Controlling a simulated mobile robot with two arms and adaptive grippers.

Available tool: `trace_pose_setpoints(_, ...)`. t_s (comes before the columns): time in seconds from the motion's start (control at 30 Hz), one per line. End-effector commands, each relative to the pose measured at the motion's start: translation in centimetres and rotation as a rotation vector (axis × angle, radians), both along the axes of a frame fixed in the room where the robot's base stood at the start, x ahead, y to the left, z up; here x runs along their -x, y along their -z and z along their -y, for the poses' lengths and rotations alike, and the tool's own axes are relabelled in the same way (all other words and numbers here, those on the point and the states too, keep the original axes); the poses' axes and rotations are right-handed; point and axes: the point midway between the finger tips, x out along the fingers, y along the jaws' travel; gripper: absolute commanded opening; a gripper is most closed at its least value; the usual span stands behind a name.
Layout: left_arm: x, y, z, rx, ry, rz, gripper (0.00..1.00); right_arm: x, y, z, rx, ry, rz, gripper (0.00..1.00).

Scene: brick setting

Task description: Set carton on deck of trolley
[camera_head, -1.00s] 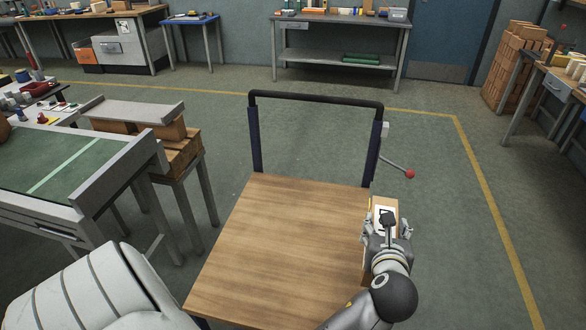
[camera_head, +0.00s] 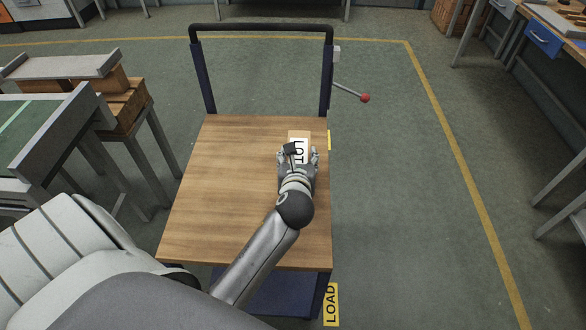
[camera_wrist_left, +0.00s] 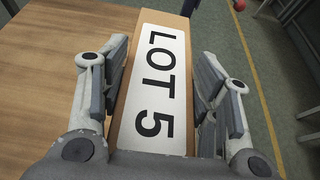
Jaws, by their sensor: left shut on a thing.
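The carton (camera_head: 300,136) is a small brown box with a white label; the label reads LOT 5 in the left wrist view (camera_wrist_left: 153,90). My left gripper (camera_head: 297,158) is shut on the carton, with its fingers on both long sides. The carton is over the right part of the trolley's wooden deck (camera_head: 235,190); I cannot tell whether it touches the deck. The trolley has a dark push handle (camera_head: 262,28) at its far end. My right gripper is not in view.
A lever with a red knob (camera_head: 365,98) sticks out right of the trolley's handle post. A bench with wooden blocks (camera_head: 110,95) stands to the left. A yellow LOAD sign (camera_head: 331,304) is by the near right corner. Most of the deck is bare.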

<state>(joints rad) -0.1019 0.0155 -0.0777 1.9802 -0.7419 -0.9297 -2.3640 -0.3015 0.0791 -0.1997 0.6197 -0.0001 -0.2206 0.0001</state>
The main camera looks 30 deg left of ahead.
Motion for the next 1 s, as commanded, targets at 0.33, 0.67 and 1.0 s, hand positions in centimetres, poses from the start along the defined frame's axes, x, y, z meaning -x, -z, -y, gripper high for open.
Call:
trace_pose_setpoints(0.33,0.3,2.8,-1.3,0.001,0.000,0.004,0.00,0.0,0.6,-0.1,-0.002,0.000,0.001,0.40)
trace_pose_setpoints(0.67,0.2,4.2,-1.3,-0.002,0.002,0.008,0.00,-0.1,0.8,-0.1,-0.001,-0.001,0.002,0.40)
trace_pose_setpoints(1.0,0.3,4.7,-1.2,0.000,0.001,0.000,0.74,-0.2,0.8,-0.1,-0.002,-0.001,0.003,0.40)
